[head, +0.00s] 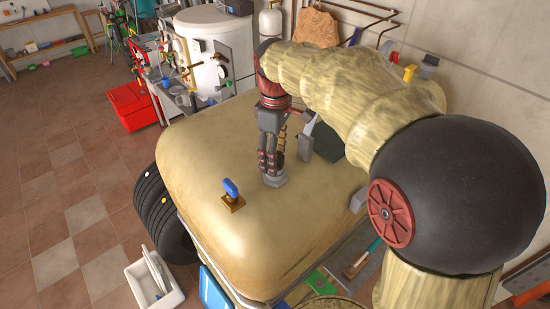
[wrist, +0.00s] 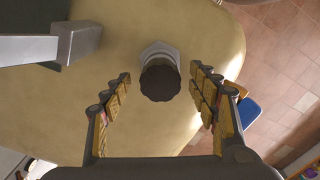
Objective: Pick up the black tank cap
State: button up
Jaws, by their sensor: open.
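The black tank cap (wrist: 160,82) is round with a ribbed rim and shows in the wrist view between my fingertips. It sits on a grey hexagonal fitting (wrist: 158,49) on top of the beige tank (wrist: 200,25). My gripper (wrist: 160,76) is open, with one padded finger on each side of the cap and a visible gap to both. In the head view my gripper (head: 270,170) points down at the grey fitting (head: 276,180) on the tank (head: 235,245). There my fingers hide most or all of the cap.
A blue-handled valve (head: 231,188) stands on the tank, left of my gripper in the head view. A grey angular part (wrist: 75,45) stands close by on the left in the wrist view. Black tyres (head: 160,215) and a white tray (head: 153,280) are beside the tank.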

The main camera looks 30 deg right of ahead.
jog(key=shift+f, duration=0.5)
jog(key=c, duration=1.2)
jog(key=shift+r, duration=0.1)
jog(key=shift+c, duration=0.6)
